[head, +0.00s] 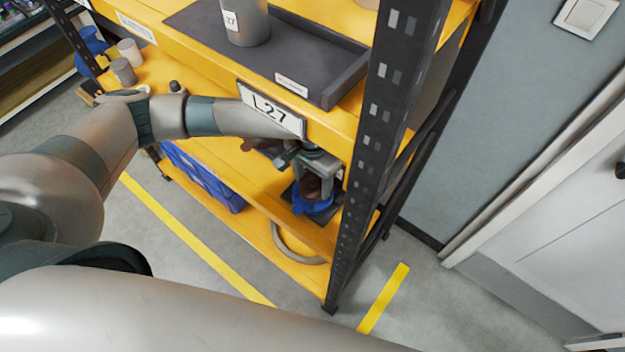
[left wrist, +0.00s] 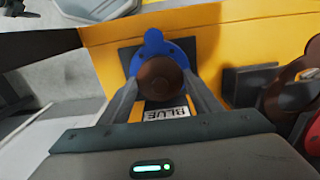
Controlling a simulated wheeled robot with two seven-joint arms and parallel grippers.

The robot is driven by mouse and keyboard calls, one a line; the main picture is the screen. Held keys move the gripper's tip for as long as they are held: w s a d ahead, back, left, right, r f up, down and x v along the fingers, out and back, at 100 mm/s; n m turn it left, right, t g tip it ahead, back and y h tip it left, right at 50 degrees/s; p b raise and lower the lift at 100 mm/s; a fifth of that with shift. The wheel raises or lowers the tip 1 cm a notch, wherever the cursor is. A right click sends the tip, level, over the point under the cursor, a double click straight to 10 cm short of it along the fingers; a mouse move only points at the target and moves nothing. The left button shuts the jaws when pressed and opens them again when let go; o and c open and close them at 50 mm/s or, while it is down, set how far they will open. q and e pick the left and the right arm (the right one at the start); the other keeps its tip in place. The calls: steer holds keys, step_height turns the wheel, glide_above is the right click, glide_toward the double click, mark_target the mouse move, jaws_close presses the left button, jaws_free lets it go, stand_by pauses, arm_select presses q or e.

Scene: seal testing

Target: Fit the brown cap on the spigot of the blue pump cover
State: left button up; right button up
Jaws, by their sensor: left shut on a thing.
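The brown cap (head: 311,187) is round and sits between the fingers of my left gripper (head: 319,182), which is shut on it. In the left wrist view the brown cap (left wrist: 162,78) is between the two fingertips (left wrist: 161,84) and hides the middle of the blue pump cover (left wrist: 153,44). The blue pump cover (head: 312,207) is on the yellow shelf under the gripper. The spigot is hidden behind the cap, so I cannot tell whether cap and spigot touch. My right gripper is not in view.
A dark rack post (head: 358,170) stands close to the right of the gripper. The upper shelf edge with the L27 label (head: 270,110) is above my left forearm. A BLUE label (left wrist: 166,114) lies near the cover. Red and brown parts (left wrist: 290,92) are at the right.

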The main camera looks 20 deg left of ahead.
arm_select(q)
steer(key=shift+f, duration=0.8)
steer(key=o, duration=1.1)
